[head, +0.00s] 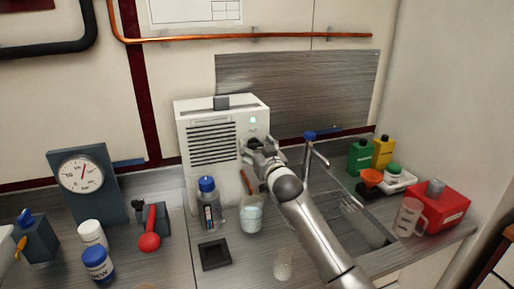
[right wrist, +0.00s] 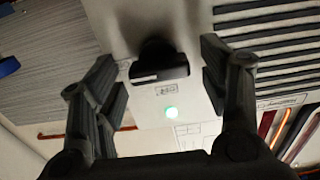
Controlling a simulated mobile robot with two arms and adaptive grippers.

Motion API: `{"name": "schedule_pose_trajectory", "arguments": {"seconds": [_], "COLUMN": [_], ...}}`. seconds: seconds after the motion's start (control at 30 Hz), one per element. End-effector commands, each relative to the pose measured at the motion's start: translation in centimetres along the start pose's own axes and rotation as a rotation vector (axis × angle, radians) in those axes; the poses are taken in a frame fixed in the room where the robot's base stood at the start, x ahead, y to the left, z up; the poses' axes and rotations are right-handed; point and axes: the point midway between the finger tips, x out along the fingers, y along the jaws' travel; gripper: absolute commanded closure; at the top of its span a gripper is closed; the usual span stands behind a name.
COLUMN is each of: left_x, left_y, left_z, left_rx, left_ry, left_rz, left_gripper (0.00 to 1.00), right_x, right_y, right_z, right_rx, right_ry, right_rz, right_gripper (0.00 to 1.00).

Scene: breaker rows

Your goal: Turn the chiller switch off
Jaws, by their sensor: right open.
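The chiller (head: 212,112) is a white box with a slatted vent on its front, standing against the back wall. The black switch knob (right wrist: 158,62) sticks out from the front panel, next to a small label. My right gripper (head: 256,146) is at the chiller's front, below the light. In the right wrist view its two fingers (right wrist: 163,75) stand apart on either side of the knob, with gaps visible. In the head view the gripper mostly hides the knob. My left gripper is not in view.
A blue-capped bottle (head: 208,203) and a beaker (head: 251,214) stand in front of the chiller, close to my right arm. A sink with a faucet (head: 312,150) lies to the right. A dial gauge (head: 82,176) and a red-handled tool (head: 149,242) stand left.

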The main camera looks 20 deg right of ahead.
Motion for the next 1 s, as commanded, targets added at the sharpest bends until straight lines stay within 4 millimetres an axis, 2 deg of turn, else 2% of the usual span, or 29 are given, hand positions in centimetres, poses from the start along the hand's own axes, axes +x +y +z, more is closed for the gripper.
{"name": "schedule_pose_trajectory", "arguments": {"seconds": [0.17, 0.2, 0.53, 0.77, 1.0], "left_x": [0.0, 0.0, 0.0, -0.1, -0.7], "left_y": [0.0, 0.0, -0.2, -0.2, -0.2], "left_z": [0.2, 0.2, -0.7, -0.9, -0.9], "left_rx": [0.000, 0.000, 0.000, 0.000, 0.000], "left_ry": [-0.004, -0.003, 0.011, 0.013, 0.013], "left_rz": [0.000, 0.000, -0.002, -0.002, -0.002], "left_gripper": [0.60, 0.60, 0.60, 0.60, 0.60], "right_x": [0.0, 0.0, 0.0, 0.0, 0.0], "right_y": [0.0, 0.0, 0.0, 0.0, -0.1], "right_z": [0.0, 0.0, 0.0, 0.0, -0.1], "right_rx": [0.000, 0.000, 0.000, -0.017, -0.121], "right_ry": [0.000, 0.000, 0.000, 0.000, 0.000], "right_rz": [0.000, 0.000, 0.000, 0.000, -0.001], "right_gripper": [0.32, 0.35, 0.77, 0.78, 0.78]}}
